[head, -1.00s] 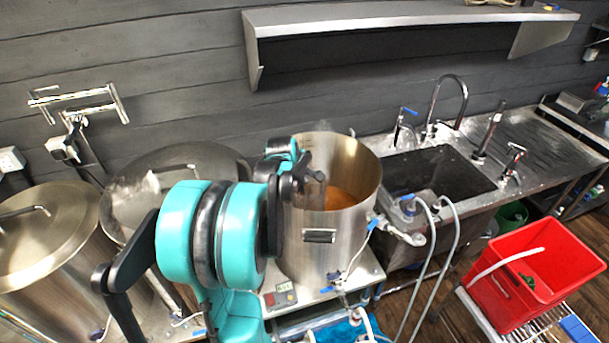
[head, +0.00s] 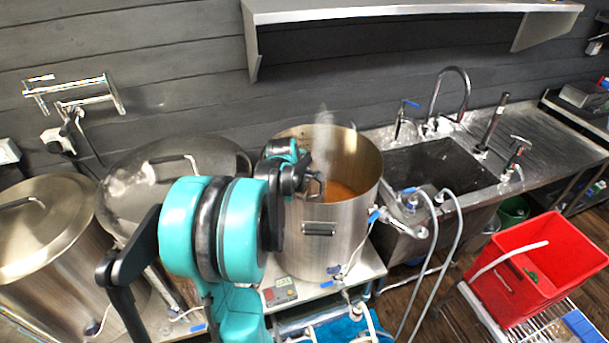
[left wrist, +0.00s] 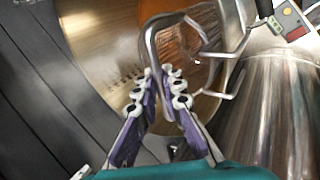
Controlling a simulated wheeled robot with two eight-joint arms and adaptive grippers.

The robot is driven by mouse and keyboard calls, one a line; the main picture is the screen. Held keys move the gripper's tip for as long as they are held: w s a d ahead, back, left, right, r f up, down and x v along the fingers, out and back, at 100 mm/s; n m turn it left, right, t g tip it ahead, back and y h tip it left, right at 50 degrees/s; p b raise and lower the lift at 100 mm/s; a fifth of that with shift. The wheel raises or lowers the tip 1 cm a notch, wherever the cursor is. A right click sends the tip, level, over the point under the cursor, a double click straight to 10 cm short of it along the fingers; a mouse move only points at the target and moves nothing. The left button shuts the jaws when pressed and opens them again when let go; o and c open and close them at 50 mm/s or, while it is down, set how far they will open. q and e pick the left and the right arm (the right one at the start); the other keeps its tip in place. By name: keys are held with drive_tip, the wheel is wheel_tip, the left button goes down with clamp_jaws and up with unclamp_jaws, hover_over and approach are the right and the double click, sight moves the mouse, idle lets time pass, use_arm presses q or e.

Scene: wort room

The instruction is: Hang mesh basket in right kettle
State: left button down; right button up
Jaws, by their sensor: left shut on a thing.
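The right kettle (head: 325,245) is a tall open steel pot with amber liquid inside and steam above it. My left gripper (head: 302,180) is at the left part of its mouth. In the left wrist view my left gripper (left wrist: 163,88) is shut on a bent metal rod, the handle of the mesh basket (left wrist: 150,45). The rod and thin wire parts show over the kettle's opening, with the amber liquid behind. The basket's body is mostly hidden, and I cannot tell whether its hooks touch the rim. My right gripper is not in view.
Two lidded kettles (head: 45,225) (head: 125,200) stand to the left. A sink (head: 440,170) with taps and hoses is to the right. A red bin (head: 540,265) stands on a wire cart at the lower right. A steel shelf (head: 400,12) hangs on the wall above.

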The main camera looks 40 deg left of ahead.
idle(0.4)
use_arm(q)
drive_tip(key=shift+f+b, duration=1.05)
drive_tip(key=shift+f, duration=0.35)
drive_tip(key=shift+f, duration=0.15)
drive_tip(key=c, duration=0.8)
unclamp_jaws()
drive_tip(key=shift+o, duration=0.2)
drive_tip(key=shift+r+p, duration=3.5)
drive_tip(key=shift+r, duration=1.55)
